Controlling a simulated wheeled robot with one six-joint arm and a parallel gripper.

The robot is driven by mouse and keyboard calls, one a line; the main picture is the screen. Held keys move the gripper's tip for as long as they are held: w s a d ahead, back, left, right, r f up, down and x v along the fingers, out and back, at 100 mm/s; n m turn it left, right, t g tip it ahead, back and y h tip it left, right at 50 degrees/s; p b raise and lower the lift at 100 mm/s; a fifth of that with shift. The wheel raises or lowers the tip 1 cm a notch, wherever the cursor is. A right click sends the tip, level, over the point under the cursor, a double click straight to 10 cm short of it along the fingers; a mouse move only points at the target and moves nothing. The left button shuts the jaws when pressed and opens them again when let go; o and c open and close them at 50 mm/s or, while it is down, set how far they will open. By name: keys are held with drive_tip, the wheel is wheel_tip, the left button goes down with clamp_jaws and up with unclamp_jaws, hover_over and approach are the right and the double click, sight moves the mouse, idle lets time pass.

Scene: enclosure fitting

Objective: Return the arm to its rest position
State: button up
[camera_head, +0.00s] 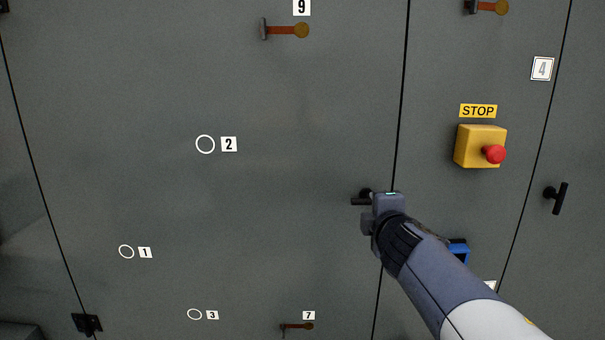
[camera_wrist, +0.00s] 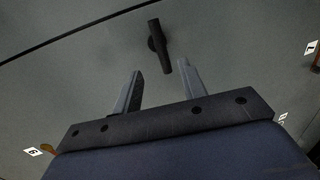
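My gripper (camera_wrist: 160,85) is open in the wrist view, with two grey fingers apart and nothing between them. A black door handle (camera_wrist: 160,47) stands just beyond the fingertips, apart from them in that view. In the head view my arm reaches up from the lower right. My gripper (camera_head: 367,212) is in front of the door seam, and the dark handle (camera_head: 360,201) shows at its upper left. Part of the handle is hidden behind my gripper in the head view.
A yellow stop box (camera_head: 480,146) with a red button (camera_head: 493,154) is right of my gripper. A blue object (camera_head: 459,251) is partly hidden behind my arm. Another black handle (camera_head: 559,198) is at the far right. Small levers (camera_head: 286,30) are on the grey door (camera_head: 290,120).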

sight(370, 200)
drive_tip(key=w, duration=0.2)
drive_tip(key=w+f, duration=0.1)
drive_tip(key=w, duration=0.2)
drive_tip(key=w+b, duration=0.1)
drive_tip(key=w, duration=0.2)
drive_tip(key=shift+w+f, duration=0.1)
drive_tip(key=shift+f, duration=0.3)
drive_tip(key=shift+w+d+r, duration=0.1)
drive_tip(key=shift+w, duration=0.2)
drive_tip(key=m+y+p, duration=0.1)
drive_tip(key=m, duration=0.3)
drive_tip(key=shift+s+d+p, duration=0.1)
drive_tip(key=shift+p, duration=0.3)
drive_tip(key=shift+m+y, duration=0.5)
drive_tip(key=shift+m, duration=0.9)
drive_tip(key=shift+d, duration=0.1)
